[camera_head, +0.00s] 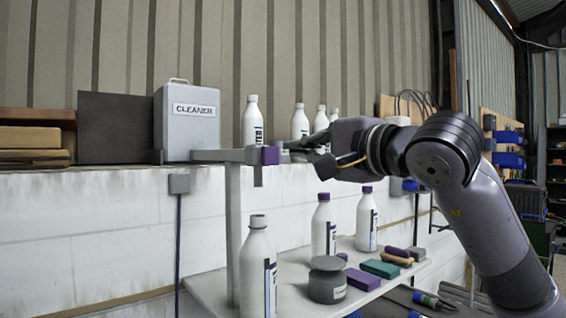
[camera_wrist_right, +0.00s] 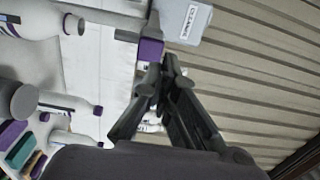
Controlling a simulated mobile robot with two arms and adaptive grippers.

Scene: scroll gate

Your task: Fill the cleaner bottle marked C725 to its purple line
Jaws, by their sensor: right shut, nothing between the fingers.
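A grey dispenser box marked CLEANER (camera_head: 186,122) stands on the wall ledge. A grey arm (camera_head: 222,155) runs from it to a purple block (camera_head: 270,155), with a short grey strip hanging below. In the right wrist view the purple block (camera_wrist_right: 150,50) lies just ahead of the fingertips. My right gripper (camera_head: 292,148) is shut and empty, close to the block's right side; I cannot tell if it touches. A white bottle with a greyish top (camera_head: 250,262) stands below, on the bench. Two purple-capped bottles (camera_head: 323,228) (camera_head: 367,222) stand behind it. No C725 mark or fill line is legible. My left gripper is out of view.
The bench (camera_head: 210,288) also holds a dark round jar (camera_head: 327,284), a teal block (camera_head: 380,269), a purple block (camera_head: 362,280) and a brown block (camera_head: 397,258). Several white bottles (camera_head: 252,122) stand along the ledge. A dark panel (camera_head: 115,128) leans left of the dispenser.

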